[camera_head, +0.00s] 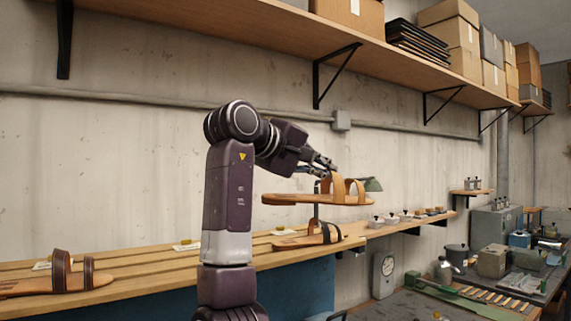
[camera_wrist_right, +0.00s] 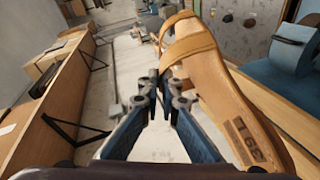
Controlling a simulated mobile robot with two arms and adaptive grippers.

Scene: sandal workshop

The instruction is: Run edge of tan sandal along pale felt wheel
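The tan sandal (camera_head: 290,198) hangs in the air above the slatted wooden shelf, sole about level and straps up. My right gripper (camera_head: 326,165) reaches it from the upper left and is shut on its strap. In the right wrist view the gripper's fingertips (camera_wrist_right: 160,88) are close together at the strap edge, and the tan sandal (camera_wrist_right: 215,75) extends to the right with a dark stamped label on its footbed. I cannot make out a pale felt wheel in either view. My left gripper is not in view.
The slatted shelf (camera_head: 130,268) holds a sandal with dark brown straps (camera_head: 40,283) at left and another dark-strapped sandal (camera_head: 310,240) below the held one. A bench with a grey machine (camera_head: 495,225) stands at right. Boxes (camera_head: 450,35) fill the upper shelf.

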